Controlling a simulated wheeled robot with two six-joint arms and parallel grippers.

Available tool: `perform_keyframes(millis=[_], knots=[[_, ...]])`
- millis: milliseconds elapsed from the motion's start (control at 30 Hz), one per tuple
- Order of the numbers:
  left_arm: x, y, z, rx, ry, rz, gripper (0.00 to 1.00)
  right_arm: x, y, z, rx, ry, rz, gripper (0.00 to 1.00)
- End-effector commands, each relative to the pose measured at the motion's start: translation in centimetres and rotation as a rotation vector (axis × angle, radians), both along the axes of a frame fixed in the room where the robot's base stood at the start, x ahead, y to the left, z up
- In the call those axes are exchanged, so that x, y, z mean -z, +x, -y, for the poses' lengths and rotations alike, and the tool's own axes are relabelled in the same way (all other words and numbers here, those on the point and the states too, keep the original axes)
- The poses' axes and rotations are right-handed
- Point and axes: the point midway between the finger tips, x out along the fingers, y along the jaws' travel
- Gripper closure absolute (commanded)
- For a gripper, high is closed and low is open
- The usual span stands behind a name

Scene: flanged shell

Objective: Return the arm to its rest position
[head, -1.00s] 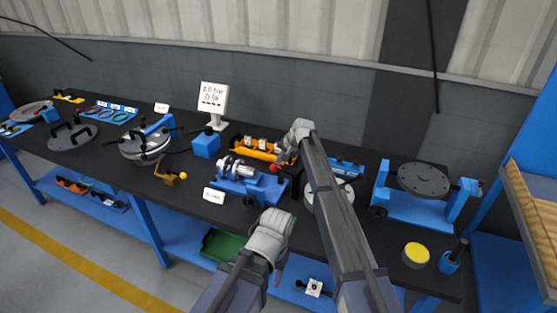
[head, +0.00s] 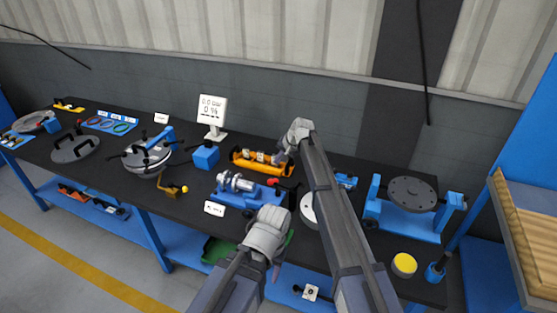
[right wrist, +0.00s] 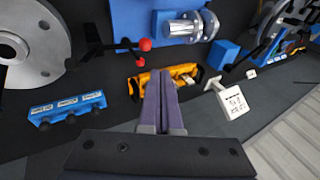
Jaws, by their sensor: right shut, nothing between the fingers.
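My right arm reaches up the middle of the head view, and its gripper (head: 281,158) hangs over the bench near an orange tray (head: 248,167). In the right wrist view, the two purple fingers (right wrist: 160,78) lie together with nothing between them. The orange tray shows behind them (right wrist: 187,76). They seem apart from the tray. My left arm comes in from the bottom, short and bent, with its gripper (head: 276,272) low in front of the bench edge. Its fingers are mostly hidden by its wrist.
A blue fixture with a metal cylinder (head: 238,183) sits beside the right arm. A flanged metal shell (head: 147,158) stands to the left. A white display (head: 212,112) stands at the back. A dark disc (head: 412,193) rests on a blue stand at right.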

Motion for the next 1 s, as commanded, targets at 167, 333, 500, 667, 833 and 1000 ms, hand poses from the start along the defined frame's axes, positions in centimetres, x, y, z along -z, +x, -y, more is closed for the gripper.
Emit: perform_keyframes(millis=[167,333,500,667,833,1000], knots=[[0.0,0.0,0.0,0.000,0.000,0.000,0.50,0.0,0.0,0.0,0.000,0.000,0.000,1.00],[0.6,0.0,0.0,0.001,0.000,0.000,0.50,0.9,-2.6,0.1,-0.031,-0.026,-0.007,1.00],[2.5,0.0,0.0,0.002,0.000,0.000,0.50,3.9,-12.9,1.2,-0.168,-0.152,-0.046,1.00],[4.3,0.0,0.0,0.004,0.001,0.000,0.50,6.7,-24.4,3.5,-0.336,-0.301,-0.100,1.00],[6.1,0.0,0.0,0.006,0.001,0.000,0.50,9.0,-35.2,6.8,-0.500,-0.442,-0.167,1.00],[7.2,0.0,0.0,0.007,0.002,0.000,0.50,10.2,-42.6,9.6,-0.616,-0.540,-0.223,1.00]])
